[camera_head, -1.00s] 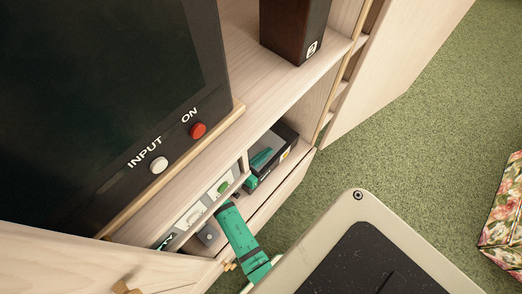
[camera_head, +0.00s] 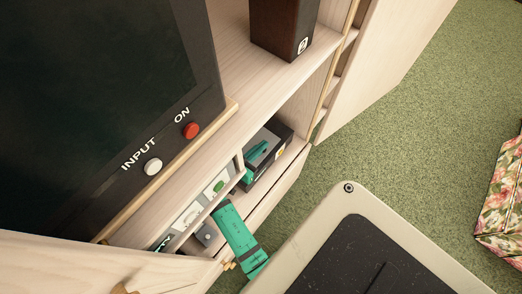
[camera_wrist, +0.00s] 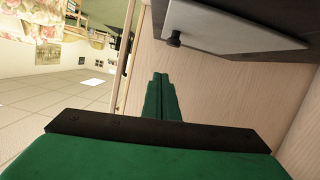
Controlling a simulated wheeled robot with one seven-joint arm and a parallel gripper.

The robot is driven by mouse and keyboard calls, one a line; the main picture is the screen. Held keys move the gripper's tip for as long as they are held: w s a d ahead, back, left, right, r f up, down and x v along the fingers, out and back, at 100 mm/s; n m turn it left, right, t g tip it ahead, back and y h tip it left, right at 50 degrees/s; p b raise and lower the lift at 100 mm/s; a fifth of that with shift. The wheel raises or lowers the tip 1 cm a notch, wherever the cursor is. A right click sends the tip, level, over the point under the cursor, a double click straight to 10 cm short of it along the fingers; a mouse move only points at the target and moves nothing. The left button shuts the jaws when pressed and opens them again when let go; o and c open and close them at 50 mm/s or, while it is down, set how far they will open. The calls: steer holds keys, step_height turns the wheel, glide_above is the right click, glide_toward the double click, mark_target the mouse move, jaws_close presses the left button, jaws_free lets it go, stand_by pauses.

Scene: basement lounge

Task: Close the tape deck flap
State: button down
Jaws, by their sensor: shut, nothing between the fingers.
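A grey panel with a small round knob (camera_head: 206,235), which looks like the tape deck flap, sits in the low cabinet compartment under the television. It also shows in the wrist view (camera_wrist: 235,32), at the upper right, with its black knob near its left corner. I cannot tell how far it stands open. My green gripper (camera_head: 225,206) is at the cabinet front, just right of the panel. In the wrist view my gripper (camera_wrist: 159,78) has its fingers together and empty, pointing along pale wood. The knob is apart from the fingertips in the picture.
A black box (camera_head: 278,150) with a green item on it lies in the compartment to the right. The television (camera_head: 95,90) and a dark speaker (camera_head: 284,25) stand on top. An open wooden door (camera_head: 120,265) is at lower left. Green carpet (camera_head: 430,130) lies free.

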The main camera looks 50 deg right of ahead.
steer(key=v, duration=1)
steer(key=shift+f, duration=0.1)
